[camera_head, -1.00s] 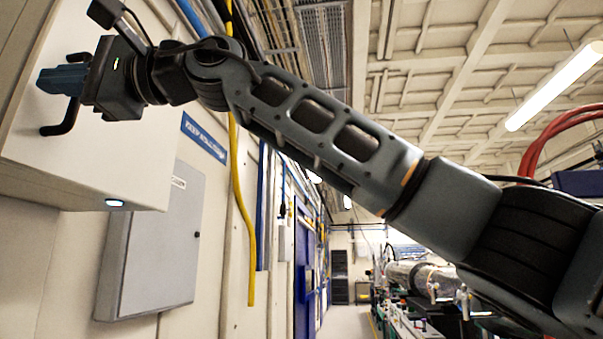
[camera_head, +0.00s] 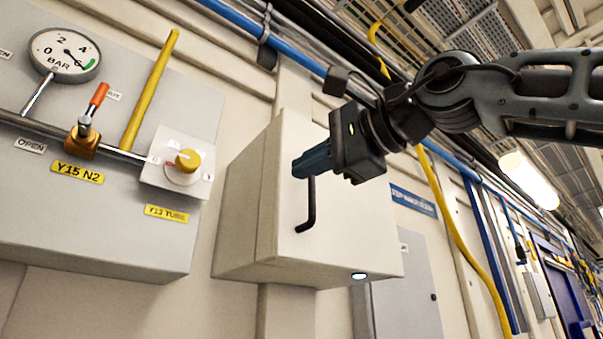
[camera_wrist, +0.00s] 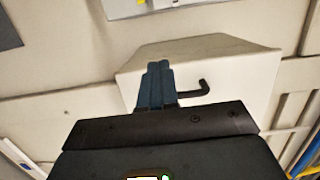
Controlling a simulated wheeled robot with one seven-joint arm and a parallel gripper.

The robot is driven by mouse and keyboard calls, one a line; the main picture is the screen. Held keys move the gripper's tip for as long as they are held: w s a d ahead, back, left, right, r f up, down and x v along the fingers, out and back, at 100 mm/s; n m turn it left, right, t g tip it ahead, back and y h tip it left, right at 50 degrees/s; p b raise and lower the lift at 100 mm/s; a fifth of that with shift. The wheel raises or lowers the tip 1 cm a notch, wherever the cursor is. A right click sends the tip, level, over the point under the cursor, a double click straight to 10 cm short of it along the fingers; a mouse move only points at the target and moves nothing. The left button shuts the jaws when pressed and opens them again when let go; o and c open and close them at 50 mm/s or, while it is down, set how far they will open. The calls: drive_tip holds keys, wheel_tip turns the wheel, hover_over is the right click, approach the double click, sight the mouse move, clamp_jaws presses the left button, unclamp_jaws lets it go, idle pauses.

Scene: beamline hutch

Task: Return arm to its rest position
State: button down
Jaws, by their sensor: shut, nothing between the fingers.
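My gripper (camera_head: 312,162) is at the end of my raised arm, in front of a white wall box (camera_head: 345,225) in the head view. Its blue fingers are shut with nothing between them. The fingers also show shut in the wrist view (camera_wrist: 157,82), pointing toward the white box (camera_wrist: 240,80). A black bent handle (camera_head: 310,215) on the box's front shows just below the fingers. In the wrist view the handle (camera_wrist: 195,91) shows just right of the fingers. I cannot tell whether gripper and handle touch; no grip on it shows.
A grey panel (camera_head: 100,225) at the left carries a pressure gauge (camera_head: 65,52), an orange-handled valve (camera_head: 98,95) and a yellow knob (camera_head: 187,160). A grey cabinet (camera_head: 410,300) hangs right of the white box. A yellow hose (camera_head: 455,240) and blue pipes run along the wall.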

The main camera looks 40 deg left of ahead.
drive_tip(key=s+d+b, duration=0.1)
drive_tip(key=s+d, duration=0.1)
drive_tip(key=s, duration=0.4)
drive_tip(key=shift+b, duration=0.4)
drive_tip(key=shift+d+r, duration=0.1)
